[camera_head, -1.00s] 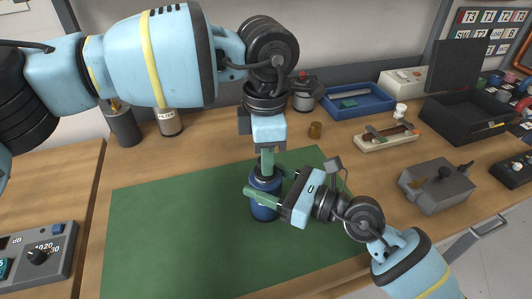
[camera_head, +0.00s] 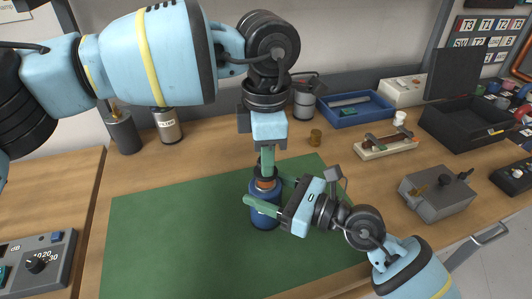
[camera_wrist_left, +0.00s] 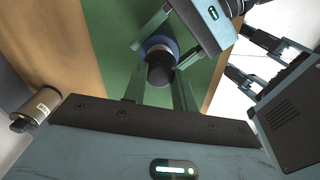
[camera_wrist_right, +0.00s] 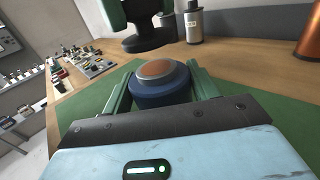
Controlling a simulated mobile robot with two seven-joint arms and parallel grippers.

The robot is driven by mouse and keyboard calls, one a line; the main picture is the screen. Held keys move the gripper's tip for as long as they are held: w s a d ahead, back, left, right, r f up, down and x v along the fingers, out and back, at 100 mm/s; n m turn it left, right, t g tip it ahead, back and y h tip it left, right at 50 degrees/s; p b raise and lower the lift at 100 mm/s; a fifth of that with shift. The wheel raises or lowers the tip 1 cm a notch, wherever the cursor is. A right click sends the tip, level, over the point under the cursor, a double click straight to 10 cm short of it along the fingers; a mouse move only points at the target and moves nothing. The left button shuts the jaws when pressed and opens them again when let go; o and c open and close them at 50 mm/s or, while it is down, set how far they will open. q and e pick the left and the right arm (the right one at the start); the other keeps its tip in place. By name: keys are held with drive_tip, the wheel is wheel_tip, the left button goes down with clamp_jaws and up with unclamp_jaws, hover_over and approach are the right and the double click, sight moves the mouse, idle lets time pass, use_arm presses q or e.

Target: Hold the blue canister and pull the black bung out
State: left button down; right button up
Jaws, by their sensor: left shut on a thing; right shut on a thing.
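The blue canister (camera_head: 264,214) stands upright on the green mat. My right gripper (camera_head: 266,191) is shut around its upper part from the right. In the right wrist view the canister (camera_wrist_right: 160,96) sits between the green fingers, with a bare copper-coloured top (camera_wrist_right: 157,69). The black bung (camera_wrist_right: 146,43) is above that top, with a visible gap. My left gripper (camera_head: 267,161) points down over the canister and is shut on the bung. In the left wrist view the bung (camera_wrist_left: 160,72) is between the fingers, partly covering the canister (camera_wrist_left: 158,43).
The green mat (camera_head: 160,235) is otherwise clear. A filter can (camera_head: 167,125) and a dark cylinder (camera_head: 123,132) stand behind it.

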use_arm(q)
drive_tip(key=shift+r, duration=2)
use_arm(e)
drive_tip(key=o, duration=1.4)
drive_tip(key=shift+o, duration=0.2)
drive_tip(key=shift+d, duration=0.1)
